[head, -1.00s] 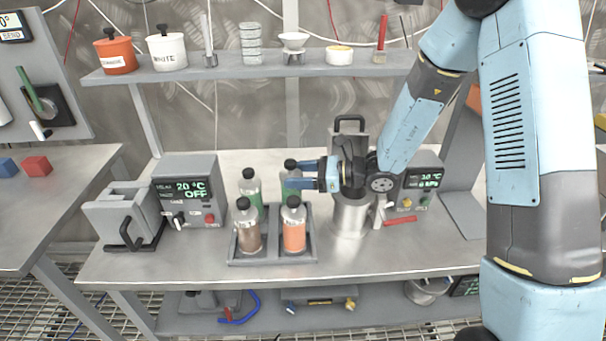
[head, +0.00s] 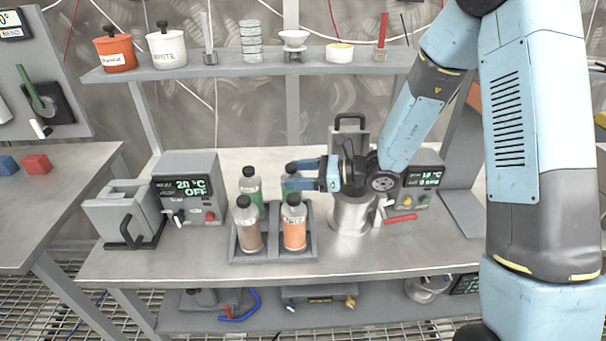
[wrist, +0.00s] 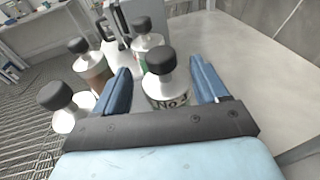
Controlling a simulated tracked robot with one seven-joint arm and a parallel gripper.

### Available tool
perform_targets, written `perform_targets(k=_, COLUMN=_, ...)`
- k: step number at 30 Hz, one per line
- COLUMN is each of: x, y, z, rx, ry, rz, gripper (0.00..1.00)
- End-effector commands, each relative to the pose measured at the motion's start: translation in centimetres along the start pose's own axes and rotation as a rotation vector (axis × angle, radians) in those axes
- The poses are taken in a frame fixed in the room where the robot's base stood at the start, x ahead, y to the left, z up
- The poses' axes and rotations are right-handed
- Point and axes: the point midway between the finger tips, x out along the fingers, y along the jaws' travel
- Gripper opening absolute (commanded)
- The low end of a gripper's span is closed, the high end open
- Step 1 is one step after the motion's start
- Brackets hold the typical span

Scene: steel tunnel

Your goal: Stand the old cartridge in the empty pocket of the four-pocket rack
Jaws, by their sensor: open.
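The four-pocket rack (head: 272,260) is a grey tray on the steel bench, with a black-capped bottle-like cartridge standing in each pocket. The front left cartridge (head: 248,238) is brown and the front right one (head: 294,232) is orange. The back left one (head: 250,182) is green. The back right cartridge (wrist: 166,90) is marked "No." with a partly hidden number; my gripper (head: 291,175) hides much of it in the head view. In the wrist view my open gripper (wrist: 160,68) has one blue finger on each side of this cartridge. I cannot tell which cartridge is the old one.
A grey unit (head: 188,190) reading 20 °C OFF stands left of the rack. A steel cylinder (head: 351,214) and a second display unit (head: 422,185) stand to the right. A shelf (head: 225,70) with pots crosses above. The bench front is clear.

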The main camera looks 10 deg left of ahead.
Motion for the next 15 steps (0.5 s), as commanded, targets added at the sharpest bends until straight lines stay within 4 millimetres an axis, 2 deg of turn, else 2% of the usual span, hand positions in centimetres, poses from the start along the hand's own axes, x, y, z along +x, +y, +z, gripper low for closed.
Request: perform_targets(k=15, x=-9.5, y=-0.2, z=0.5, rx=-0.008, ry=-0.007, rz=-0.005, gripper=0.73)
